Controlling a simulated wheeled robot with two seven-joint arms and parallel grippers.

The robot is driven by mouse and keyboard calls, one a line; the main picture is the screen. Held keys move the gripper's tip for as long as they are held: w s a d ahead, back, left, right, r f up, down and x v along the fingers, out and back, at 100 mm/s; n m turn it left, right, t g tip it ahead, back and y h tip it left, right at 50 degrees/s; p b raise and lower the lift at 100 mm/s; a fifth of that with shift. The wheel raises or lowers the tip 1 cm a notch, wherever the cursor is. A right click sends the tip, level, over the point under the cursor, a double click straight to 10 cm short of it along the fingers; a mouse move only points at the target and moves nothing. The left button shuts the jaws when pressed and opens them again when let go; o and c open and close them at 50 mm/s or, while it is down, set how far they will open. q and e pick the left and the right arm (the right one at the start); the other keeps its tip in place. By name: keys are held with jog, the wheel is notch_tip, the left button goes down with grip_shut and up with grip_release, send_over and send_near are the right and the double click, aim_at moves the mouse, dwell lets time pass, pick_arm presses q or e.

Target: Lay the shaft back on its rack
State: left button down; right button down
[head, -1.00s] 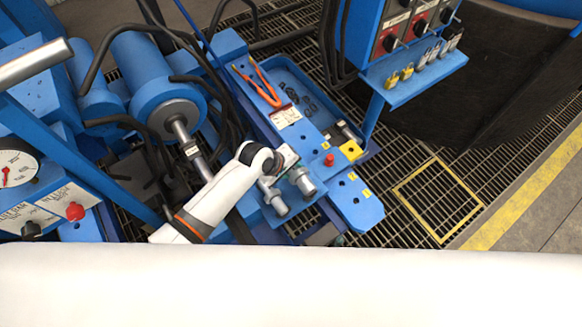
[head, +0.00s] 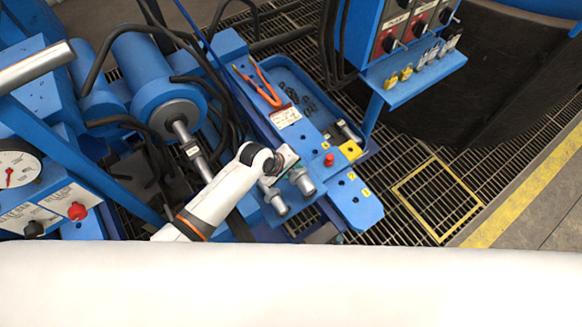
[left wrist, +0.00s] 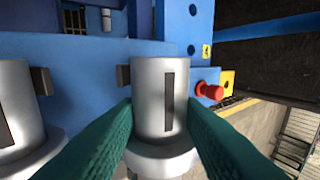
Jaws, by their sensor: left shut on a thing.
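A silver shaft (left wrist: 160,95) with a dark slot along its side and a wider collar at its near end sits between the green fingers of my left gripper (left wrist: 160,125) in the left wrist view. The fingers are shut on it. A similar silver piece (left wrist: 18,110) stands to its left, apart from the fingers. In the head view my left gripper (head: 283,162) is over the blue bench, beside two silver cylinder ends (head: 304,182). The fingers are partly hidden there. I cannot tell whether the held shaft touches the rack. My right gripper is not in view.
A red button (head: 328,160) and a yellow block (head: 349,150) are right of the gripper. Orange tongs (head: 266,88) lie on the bench near a blue tray (head: 285,75). A control box (head: 407,25) stands behind. Hoses (head: 215,105) run left of the bench.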

pick_arm(q)
jog(key=shift+w+d+r+p, duration=0.1)
jog(key=shift+r+p, duration=0.1)
jog(key=shift+p, duration=0.15)
jog(key=shift+f, duration=0.6)
dwell(0.6)
jog(key=c, duration=1)
grip_release()
jog(key=shift+o, duration=0.6)
jog(key=shift+s+f, duration=0.25)
jog(key=p+v, duration=0.1)
jog(key=v, duration=1.1)
jog(key=shift+r, duration=0.2)
jog(key=shift+w, duration=0.15)
